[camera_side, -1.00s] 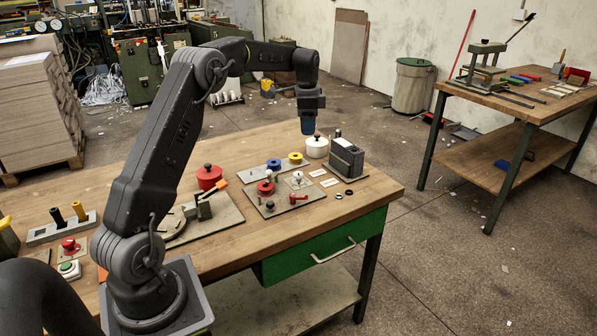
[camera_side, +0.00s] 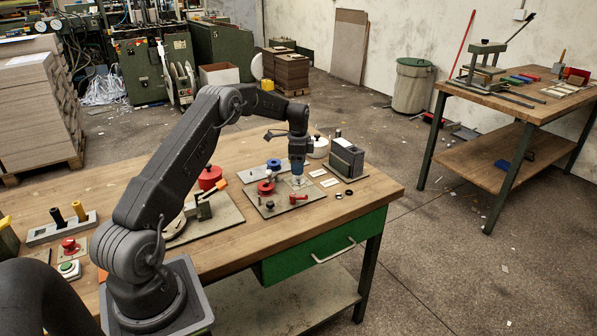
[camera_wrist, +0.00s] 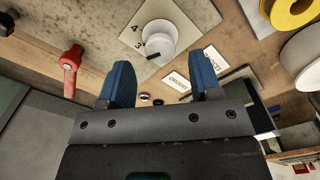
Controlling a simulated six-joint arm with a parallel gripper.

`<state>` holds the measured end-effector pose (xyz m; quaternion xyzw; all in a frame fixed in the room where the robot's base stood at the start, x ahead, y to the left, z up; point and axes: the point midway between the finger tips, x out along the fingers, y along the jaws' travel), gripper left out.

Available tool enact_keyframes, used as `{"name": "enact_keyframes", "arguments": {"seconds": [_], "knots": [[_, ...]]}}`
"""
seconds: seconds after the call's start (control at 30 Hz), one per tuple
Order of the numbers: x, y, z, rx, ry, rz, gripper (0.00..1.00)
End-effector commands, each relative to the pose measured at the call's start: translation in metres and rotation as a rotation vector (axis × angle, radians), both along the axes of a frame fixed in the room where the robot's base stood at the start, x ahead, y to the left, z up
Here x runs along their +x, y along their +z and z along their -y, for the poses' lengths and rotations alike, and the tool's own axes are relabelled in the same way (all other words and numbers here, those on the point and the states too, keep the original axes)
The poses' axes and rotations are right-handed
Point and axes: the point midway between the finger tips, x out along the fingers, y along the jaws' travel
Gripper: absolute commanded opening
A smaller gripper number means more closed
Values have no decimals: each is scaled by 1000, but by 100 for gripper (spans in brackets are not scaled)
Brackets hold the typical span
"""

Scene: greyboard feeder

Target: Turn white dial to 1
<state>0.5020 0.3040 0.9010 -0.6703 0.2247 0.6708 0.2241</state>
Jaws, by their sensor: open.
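The white dial (camera_wrist: 158,40) sits on a pale square plate (camera_wrist: 185,15) in the wrist view, with the numbers 4 and 3 printed to its left and a dark mark on its lower left edge. A 1 is not visible there. My gripper (camera_wrist: 165,80) is open, its two blue fingers apart, with the dial beyond the fingertips and nothing between them. In the side view my gripper (camera_side: 297,172) points down above the dial's plate (camera_side: 303,183) and hides most of the dial. I cannot tell whether the fingers touch it.
A red lever (camera_side: 298,197) and a red knob (camera_side: 265,188) share the grey board (camera_side: 275,210) with the dial. A white pot (camera_side: 318,149) and a dark box (camera_side: 346,160) stand close behind and to the right. White labels (camera_side: 330,182) lie beside the board.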

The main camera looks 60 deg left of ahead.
Motion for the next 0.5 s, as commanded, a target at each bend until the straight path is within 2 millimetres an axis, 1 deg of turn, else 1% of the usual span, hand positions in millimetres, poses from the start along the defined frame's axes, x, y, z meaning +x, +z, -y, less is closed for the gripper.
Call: {"name": "enact_keyframes", "arguments": {"seconds": [0.03, 0.1, 0.2, 0.33, 0.5], "knots": [[0, -8, 0, -2, 0, -1, 58], [0, -16, 0, -2, 0, -1, 58], [0, -24, 0, 0, 0, 0, 58], [0, -28, 0, 0, 0, 0, 58], [0, -28, 0, 1, 0, 1, 58]]}}
